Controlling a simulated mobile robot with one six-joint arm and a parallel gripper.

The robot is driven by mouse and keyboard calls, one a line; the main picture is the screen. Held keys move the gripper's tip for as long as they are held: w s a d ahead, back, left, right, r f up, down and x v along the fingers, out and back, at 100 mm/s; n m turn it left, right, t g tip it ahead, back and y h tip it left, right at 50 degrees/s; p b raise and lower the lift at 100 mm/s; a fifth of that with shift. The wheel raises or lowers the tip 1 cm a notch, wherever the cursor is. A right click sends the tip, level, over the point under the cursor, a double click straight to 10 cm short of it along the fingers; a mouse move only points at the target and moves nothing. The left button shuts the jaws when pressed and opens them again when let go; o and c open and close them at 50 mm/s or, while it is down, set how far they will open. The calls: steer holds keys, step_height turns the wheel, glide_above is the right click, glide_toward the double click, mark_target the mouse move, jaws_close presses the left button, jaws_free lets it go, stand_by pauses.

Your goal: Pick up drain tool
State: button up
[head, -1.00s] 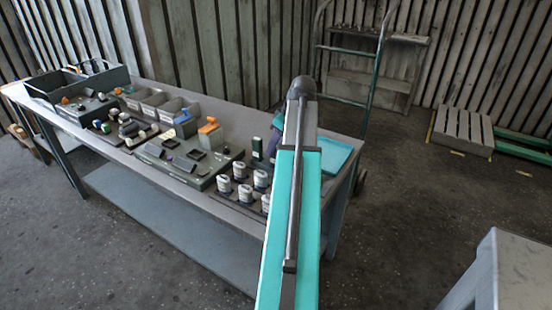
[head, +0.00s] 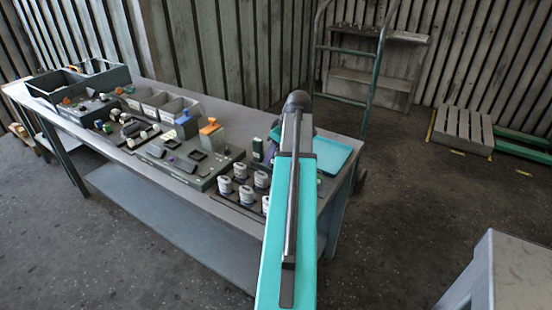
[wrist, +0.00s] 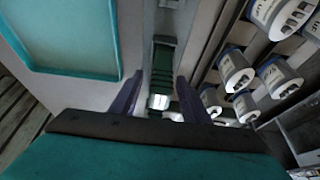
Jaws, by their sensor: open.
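In the wrist view a dark green ribbed piece (wrist: 163,68), which looks like the drain tool, lies between my gripper's two purple fingers. A small bright, pale part shows at its near end. My gripper (wrist: 160,80) is open, with one finger on each side of the piece; I cannot tell whether either touches it. In the head view a small dark green item (head: 257,149) stands on the table next to my gripper, which is mostly hidden behind my arm; I cannot tell if it is the same piece.
White labelled cylinders (wrist: 235,70) stand in a rack close to the right finger. A teal tray (head: 332,155) lies on the other side. The grey table (head: 225,95) also carries a control panel (head: 187,160) and dark bins (head: 52,82) at the left.

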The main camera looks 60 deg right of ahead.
steer(key=shift+w+f, duration=0.1)
steer(key=shift+f, duration=0.3)
steer(key=c, duration=1)
steer(key=shift+o, duration=0.2)
steer(key=shift+r, duration=0.1)
steer(key=shift+r+b, duration=1.05)
steer(key=shift+r, duration=3.9)
